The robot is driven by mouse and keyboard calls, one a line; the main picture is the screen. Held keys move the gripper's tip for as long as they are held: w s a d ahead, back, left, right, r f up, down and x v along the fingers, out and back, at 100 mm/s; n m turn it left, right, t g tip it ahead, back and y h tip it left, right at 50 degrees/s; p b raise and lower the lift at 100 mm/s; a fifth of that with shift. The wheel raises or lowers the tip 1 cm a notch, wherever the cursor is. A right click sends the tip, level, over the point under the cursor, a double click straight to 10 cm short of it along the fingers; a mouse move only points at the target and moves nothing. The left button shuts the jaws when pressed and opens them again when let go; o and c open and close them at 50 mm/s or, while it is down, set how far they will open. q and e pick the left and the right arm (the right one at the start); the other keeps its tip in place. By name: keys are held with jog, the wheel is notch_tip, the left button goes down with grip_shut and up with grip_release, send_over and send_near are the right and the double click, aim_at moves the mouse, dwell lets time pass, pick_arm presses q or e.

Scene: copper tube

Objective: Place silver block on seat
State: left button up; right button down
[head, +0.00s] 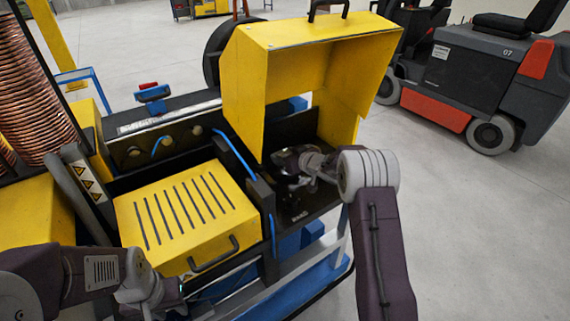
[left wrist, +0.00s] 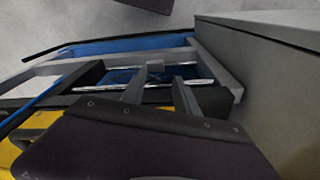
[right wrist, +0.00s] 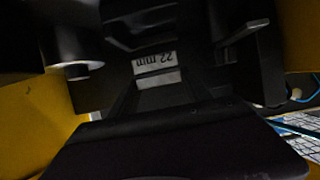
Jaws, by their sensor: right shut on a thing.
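My right gripper (right wrist: 158,92) is inside the dark bay under the raised yellow hood. It is shut on a pale grey piece (right wrist: 158,79), which looks like the silver block, seen between the fingers in the right wrist view. An upside-down "22 mm" marking shows just beyond it. In the head view the arm and shadow hide the block, and the seat cannot be made out clearly. My left gripper (left wrist: 160,90) is open and empty, its fingers apart, over the machine's lower frame beside the yellow slotted cover.
The yellow hood (head: 262,85) stands open above the bay. The yellow slotted cover (head: 190,215) with a handle is left of it. A copper coil (head: 30,90) stands at the far left. A forklift (head: 480,80) is at the back right. The floor to the right is clear.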

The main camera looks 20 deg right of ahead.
notch_tip(320, 180, down, 4)
jog(key=shift+w, duration=0.15)
jog(key=shift+r, duration=0.1)
jog(key=shift+b, duration=0.3)
jog(key=shift+c, duration=2.4)
grip_release()
jog(key=shift+f, duration=0.25)
